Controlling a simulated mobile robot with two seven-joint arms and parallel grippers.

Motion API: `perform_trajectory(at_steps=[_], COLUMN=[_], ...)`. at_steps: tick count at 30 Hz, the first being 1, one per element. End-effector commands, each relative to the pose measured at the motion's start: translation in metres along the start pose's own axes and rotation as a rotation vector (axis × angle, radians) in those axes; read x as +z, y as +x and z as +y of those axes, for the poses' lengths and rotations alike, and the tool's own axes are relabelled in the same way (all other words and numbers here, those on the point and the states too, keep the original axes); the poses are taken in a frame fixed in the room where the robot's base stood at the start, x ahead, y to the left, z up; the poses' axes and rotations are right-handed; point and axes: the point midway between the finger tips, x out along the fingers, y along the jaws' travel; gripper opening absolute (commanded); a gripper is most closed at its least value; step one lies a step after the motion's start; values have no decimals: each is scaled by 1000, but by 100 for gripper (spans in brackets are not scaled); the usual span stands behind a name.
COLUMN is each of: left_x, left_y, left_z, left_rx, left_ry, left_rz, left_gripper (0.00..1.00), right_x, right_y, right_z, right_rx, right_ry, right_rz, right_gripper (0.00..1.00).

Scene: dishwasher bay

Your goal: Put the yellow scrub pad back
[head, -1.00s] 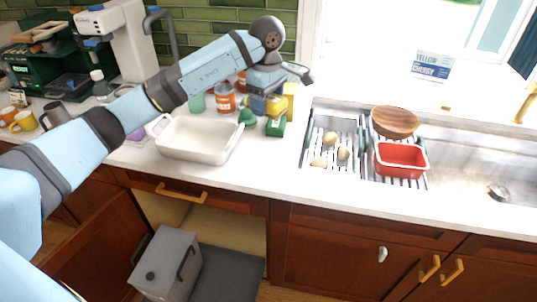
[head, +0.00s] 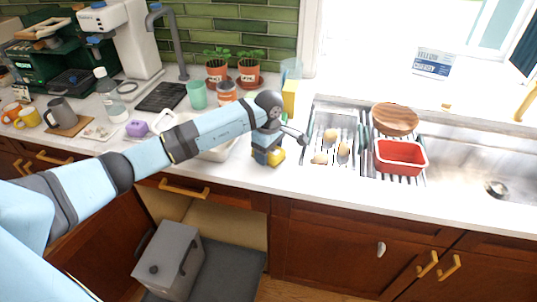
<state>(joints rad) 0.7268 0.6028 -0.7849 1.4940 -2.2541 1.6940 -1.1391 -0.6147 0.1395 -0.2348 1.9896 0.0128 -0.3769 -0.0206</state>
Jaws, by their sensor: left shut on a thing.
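My left gripper (head: 264,159) is low over the counter between the white baking dish and the dish rack, pointing down. It is shut on the yellow scrub pad (head: 278,157), which shows partly past the fingers at the right. The fingers hide the rest of the pad. I cannot tell whether the pad touches the counter. My right gripper is not in view.
The white dish (head: 216,153) is partly behind my left arm. The rack (head: 317,144) holds several egg-like items, with a red tub (head: 401,156) and wooden bowl (head: 395,118) to its right. A yellow block (head: 290,97) and potted plants (head: 216,70) stand behind.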

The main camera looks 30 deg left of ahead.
Motion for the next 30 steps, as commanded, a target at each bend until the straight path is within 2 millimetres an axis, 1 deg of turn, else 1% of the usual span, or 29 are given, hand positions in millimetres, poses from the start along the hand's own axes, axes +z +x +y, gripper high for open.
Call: perform_trajectory(at_steps=[1, 3, 10, 14, 15, 17, 18, 26, 29, 30], left_x=[0, 0, 0, 0, 0, 0, 0, 0, 0, 0], left_y=[9, 15, 16, 20, 20, 20, 20, 19, 14, 11], left_z=[-1, -1, 0, 0, 0, 0, 0, 0, 0, 0], left_rx=[-4, -2, 0, 0, 0, 0, 0, 0, -1, 1], left_ry=[-2, -1, 0, 0, -1, -1, -1, 0, 0, 0], left_rz=[-1, -1, 0, 1, 0, 0, 0, 0, 0, 1], left_gripper=[31, 31, 31, 31, 68, 81, 90, 91, 91, 91], right_x=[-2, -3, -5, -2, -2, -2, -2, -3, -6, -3], right_y=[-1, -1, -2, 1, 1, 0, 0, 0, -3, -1], right_z=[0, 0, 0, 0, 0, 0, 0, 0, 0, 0], right_rx=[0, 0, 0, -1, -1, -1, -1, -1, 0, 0], right_ry=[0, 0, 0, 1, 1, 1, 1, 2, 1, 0], right_rz=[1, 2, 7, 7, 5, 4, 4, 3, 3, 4], right_gripper=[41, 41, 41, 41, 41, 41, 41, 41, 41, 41])
